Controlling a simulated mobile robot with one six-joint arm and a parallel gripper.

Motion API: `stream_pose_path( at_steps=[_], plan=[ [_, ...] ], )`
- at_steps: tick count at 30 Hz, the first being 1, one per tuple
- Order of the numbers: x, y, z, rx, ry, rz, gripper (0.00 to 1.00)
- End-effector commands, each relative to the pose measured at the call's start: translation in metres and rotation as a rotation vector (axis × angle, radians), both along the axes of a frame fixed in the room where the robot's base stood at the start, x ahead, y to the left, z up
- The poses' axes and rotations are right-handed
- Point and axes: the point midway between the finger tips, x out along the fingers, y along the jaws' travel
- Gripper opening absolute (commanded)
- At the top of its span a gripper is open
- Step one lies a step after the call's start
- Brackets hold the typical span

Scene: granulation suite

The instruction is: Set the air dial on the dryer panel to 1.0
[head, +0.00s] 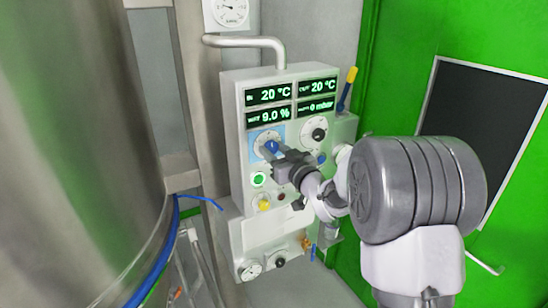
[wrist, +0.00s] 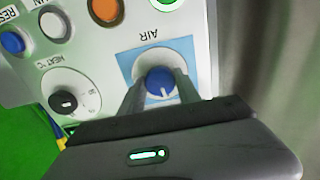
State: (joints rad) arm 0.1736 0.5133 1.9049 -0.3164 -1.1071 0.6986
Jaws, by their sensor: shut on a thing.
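The dryer panel (head: 296,190) stands upright in the middle of the head view. The air dial (head: 271,146) is a blue knob on a light-blue square plate, at the panel's left below the displays. In the wrist view the air dial (wrist: 160,82) sits under the upside-down label AIR, with a white mark pointing towards the picture's bottom. My gripper (head: 276,152) reaches it from the right. In the wrist view my gripper (wrist: 161,94) has one finger on each side of the knob and is shut on it. Its scale numbers cannot be read.
The heat dial (wrist: 66,100), with a black knob, is beside the air dial; orange and blue buttons are near it. The displays (head: 268,116) read 20 °C, 20 °C, 9.0 % and 0 mbar. A green button (head: 258,179) sits below. A large steel vessel (head: 70,150) fills the left.

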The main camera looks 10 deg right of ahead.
Motion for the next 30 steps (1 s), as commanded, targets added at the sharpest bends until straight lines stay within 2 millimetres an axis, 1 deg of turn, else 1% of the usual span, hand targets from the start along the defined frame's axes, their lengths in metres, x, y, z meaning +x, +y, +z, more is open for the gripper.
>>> stream_pose_path(
  at_steps=[1, 18, 24, 30],
  plan=[
    [0.0001, 0.0, -0.0058, -0.034, -0.015, 0.0, 0.0],
    [0.0002, -0.0003, -0.0047, -0.535, -0.176, 0.0, 0.0],
    [0.0002, -0.0004, -0.0031, -0.678, -0.222, 0.0, 0.0],
    [0.0002, -0.0004, -0.002, -0.78, -0.254, 0.0, 0.0]
  ],
)
